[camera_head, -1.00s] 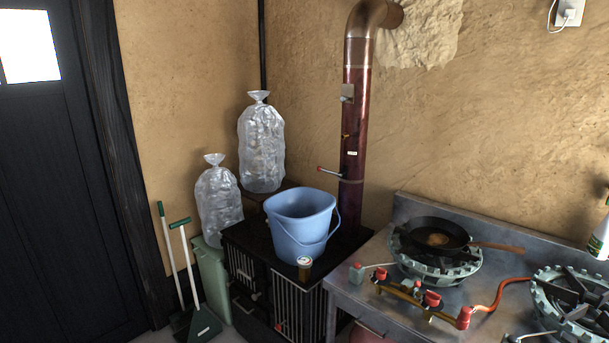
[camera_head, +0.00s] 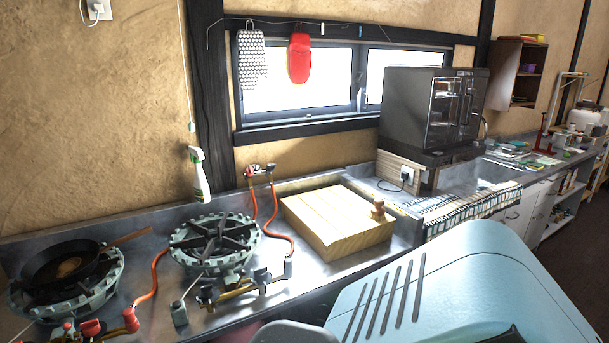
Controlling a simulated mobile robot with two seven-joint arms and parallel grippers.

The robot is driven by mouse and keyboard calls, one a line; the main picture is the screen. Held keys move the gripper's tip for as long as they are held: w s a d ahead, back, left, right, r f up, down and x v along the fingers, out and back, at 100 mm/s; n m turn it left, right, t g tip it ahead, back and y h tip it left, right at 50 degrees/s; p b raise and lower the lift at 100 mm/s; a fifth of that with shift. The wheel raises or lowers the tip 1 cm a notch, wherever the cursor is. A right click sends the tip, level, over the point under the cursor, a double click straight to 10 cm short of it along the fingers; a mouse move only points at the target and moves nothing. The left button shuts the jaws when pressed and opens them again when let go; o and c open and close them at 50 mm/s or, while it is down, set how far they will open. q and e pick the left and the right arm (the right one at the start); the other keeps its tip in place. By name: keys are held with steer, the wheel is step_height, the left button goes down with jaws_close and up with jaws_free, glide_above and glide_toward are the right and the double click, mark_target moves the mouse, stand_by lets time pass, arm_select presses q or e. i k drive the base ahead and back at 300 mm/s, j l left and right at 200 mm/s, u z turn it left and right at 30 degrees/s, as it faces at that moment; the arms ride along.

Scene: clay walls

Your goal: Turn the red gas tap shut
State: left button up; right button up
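Several red gas fittings show in the head view. A red tap (camera_head: 91,327) sits on the brass pipe in front of the left burner, at the bottom left edge, partly cut off. A red fitting (camera_head: 131,318) stands beside it, where an orange hose joins. A small wall gas valve (camera_head: 260,169) with red parts is above the counter, behind the right burner; its handle positions are too small to tell. I cannot tell which of these is the task's tap. Neither of my grippers is in view, and nothing is touching the taps.
A black frying pan (camera_head: 65,264) is on the left burner. The right burner (camera_head: 212,243) is empty. A spray bottle (camera_head: 198,175), a wooden box (camera_head: 337,222) and a dark oven (camera_head: 430,110) stand along the counter. My light-blue body part covers the lower right.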

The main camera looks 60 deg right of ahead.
mark_target(250, 170)
steer(key=z, duration=1.8)
